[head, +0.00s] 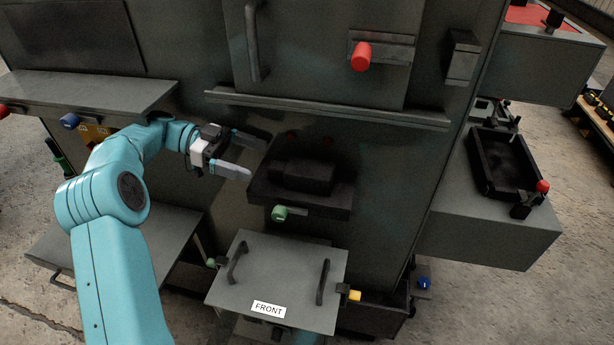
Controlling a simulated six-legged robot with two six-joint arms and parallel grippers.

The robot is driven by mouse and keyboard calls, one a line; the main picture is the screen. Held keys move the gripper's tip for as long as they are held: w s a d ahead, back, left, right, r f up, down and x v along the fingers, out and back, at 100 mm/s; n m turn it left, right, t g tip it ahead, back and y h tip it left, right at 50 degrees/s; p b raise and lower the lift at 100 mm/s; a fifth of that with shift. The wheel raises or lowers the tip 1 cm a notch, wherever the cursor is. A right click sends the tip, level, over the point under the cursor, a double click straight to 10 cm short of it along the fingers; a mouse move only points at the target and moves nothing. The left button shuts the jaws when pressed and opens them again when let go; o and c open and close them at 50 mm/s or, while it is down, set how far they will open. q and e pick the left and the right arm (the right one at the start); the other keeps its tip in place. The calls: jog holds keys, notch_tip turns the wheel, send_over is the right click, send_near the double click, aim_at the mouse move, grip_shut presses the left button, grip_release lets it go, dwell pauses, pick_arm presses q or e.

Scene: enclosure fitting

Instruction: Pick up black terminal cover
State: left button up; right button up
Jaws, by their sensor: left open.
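A black block-shaped piece (303,176), which looks like the terminal cover, sits on a small dark shelf (330,207) at the front of the grey enclosure. It is dark against dark, so its outline is hard to make out. My left gripper (256,159) is open and empty, just left of the black piece, with its two fingers pointing toward it. I see no contact between the fingers and the piece. My right gripper is not in view.
A green knob (280,213) sticks out under the shelf. Below is a grey panel (293,276) with two handles and a FRONT label. A ledge (330,108) and a red knob (361,57) are above. A black tray (484,181) is on the right bench.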

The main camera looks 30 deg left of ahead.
aim_at(269, 165)
pick_arm(q)
jog(key=x, duration=0.5)
jog(key=shift+d, duration=0.1)
jog(key=x, duration=0.2)
jog(key=p+x, duration=0.1)
jog(key=x, duration=0.2)
jog(key=shift+w+d+r, duration=0.1)
jog(key=shift+w+r, duration=0.05)
jog(key=shift+r, duration=0.05)
jog(key=c, duration=1.1)
